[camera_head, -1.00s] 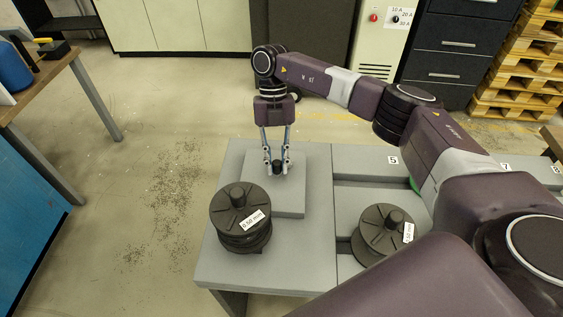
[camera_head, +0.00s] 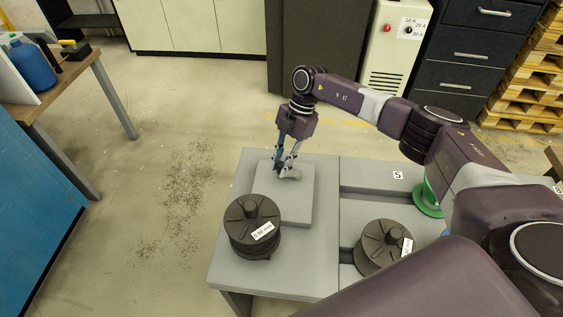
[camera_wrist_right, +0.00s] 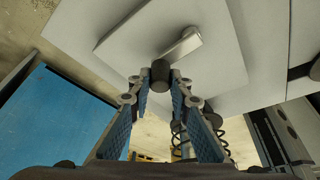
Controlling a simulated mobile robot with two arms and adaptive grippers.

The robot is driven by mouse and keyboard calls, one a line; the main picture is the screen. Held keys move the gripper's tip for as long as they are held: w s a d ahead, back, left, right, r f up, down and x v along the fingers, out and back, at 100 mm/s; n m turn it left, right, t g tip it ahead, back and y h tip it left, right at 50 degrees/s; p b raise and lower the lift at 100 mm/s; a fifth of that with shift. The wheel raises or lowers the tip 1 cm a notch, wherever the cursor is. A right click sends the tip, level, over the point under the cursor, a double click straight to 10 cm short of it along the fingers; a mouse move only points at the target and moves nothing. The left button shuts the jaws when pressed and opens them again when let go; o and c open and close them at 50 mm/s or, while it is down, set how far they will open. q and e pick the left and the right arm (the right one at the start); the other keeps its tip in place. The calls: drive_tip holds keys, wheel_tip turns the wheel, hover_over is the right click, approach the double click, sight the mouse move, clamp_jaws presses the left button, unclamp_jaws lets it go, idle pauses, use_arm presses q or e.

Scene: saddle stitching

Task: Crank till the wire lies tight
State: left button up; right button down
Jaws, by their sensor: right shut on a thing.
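My right gripper (camera_head: 286,172) is shut on the dark knob (camera_wrist_right: 160,72) of the crank, above the raised grey plate (camera_head: 296,206). In the right wrist view the fingertips (camera_wrist_right: 160,80) sit on both sides of the knob. The crank's light grey arm (camera_wrist_right: 181,46) runs from the knob up and to the right over the plate. In the head view the fingers largely hide the crank. I cannot make out the wire in either view. My left gripper is not in view.
A black spool (camera_head: 252,238) marked 0.50 mm stands close in front of the plate. Another black spool (camera_head: 380,262) stands to the right, and a green spool (camera_head: 428,202) is partly behind my right arm. Open floor lies left of the grey bench (camera_head: 275,282).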

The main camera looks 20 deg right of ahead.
drive_tip(key=shift+w+d+r+m+t+p, duration=0.15)
drive_tip(key=shift+w+m+t+p, duration=0.2)
drive_tip(key=shift+m, duration=0.25)
drive_tip(key=c, duration=1.8)
unclamp_jaws()
drive_tip(key=shift+s, duration=0.1)
drive_tip(key=shift+o, duration=0.2)
drive_tip(key=v, duration=1.1)
drive_tip(key=shift+d+r, duration=0.2)
drive_tip(key=shift+r, duration=0.15)
